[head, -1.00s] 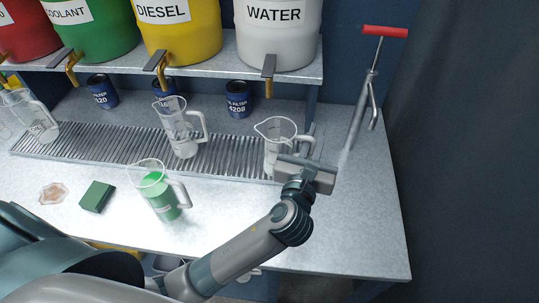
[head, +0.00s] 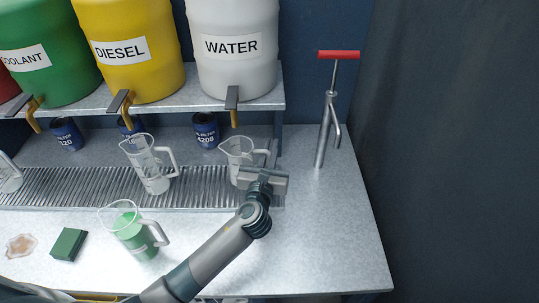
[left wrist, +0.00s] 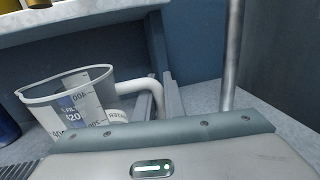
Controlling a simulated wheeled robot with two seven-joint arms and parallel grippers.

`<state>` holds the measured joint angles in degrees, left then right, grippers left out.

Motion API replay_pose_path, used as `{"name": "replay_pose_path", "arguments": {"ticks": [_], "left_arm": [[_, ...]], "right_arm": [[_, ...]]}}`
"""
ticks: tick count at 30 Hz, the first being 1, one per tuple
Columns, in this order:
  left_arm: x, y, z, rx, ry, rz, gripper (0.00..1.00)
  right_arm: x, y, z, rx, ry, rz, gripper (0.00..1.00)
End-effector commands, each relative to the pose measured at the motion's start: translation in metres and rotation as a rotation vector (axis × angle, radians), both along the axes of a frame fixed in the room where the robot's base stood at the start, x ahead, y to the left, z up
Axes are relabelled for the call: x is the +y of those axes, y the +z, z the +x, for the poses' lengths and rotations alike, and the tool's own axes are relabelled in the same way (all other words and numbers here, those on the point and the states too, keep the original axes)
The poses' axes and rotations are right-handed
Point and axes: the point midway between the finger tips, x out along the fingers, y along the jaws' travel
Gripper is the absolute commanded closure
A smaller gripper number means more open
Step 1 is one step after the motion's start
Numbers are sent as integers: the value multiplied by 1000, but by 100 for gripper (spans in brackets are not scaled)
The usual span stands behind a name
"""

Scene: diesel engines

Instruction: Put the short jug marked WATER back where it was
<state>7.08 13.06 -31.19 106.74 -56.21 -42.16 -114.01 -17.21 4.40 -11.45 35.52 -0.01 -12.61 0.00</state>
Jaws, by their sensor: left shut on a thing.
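The short clear jug (head: 237,153) is at the right end of the slatted drain grate (head: 90,190), below the tap of the WATER barrel (head: 231,47). It looks upright. In the left wrist view the jug (left wrist: 75,98) shows printed scale marks and a partly hidden small label that appears to read WATER. My left gripper (head: 268,163) is shut on the jug's handle side; the fingertips are largely hidden. The jug's base is hidden too, so I cannot tell whether it touches the grate. My right gripper is not in view.
A taller clear jug (head: 148,165) stands on the grate to the left. A jug with green liquid (head: 138,238) stands in front, beside a green block (head: 68,244). A red-handled pump (head: 326,125) stands to the right. The right bench front is clear.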

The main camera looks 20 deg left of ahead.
Motion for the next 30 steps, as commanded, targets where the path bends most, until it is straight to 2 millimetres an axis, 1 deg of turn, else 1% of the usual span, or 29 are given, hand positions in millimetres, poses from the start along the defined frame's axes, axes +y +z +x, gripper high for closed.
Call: {"name": "replay_pose_path", "arguments": {"ticks": [1, 4, 15, 17, 24, 27, 30], "left_arm": [[3, -2, 4, 0, 2, 2, 100], [5, -5, 8, 0, 1, 0, 100], [6, -8, 8, 0, 0, 0, 100], [6, -12, 8, 0, 1, 1, 100], [5, -40, 8, 2, 1, 1, 100], [5, -46, 8, 1, 1, 1, 100], [6, -46, 8, 0, 1, 0, 100]], "right_arm": [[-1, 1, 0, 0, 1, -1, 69], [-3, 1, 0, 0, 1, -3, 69], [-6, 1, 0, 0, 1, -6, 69], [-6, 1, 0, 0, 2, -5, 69], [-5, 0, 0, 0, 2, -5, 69], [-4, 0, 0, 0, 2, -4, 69], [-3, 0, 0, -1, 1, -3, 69]]}}
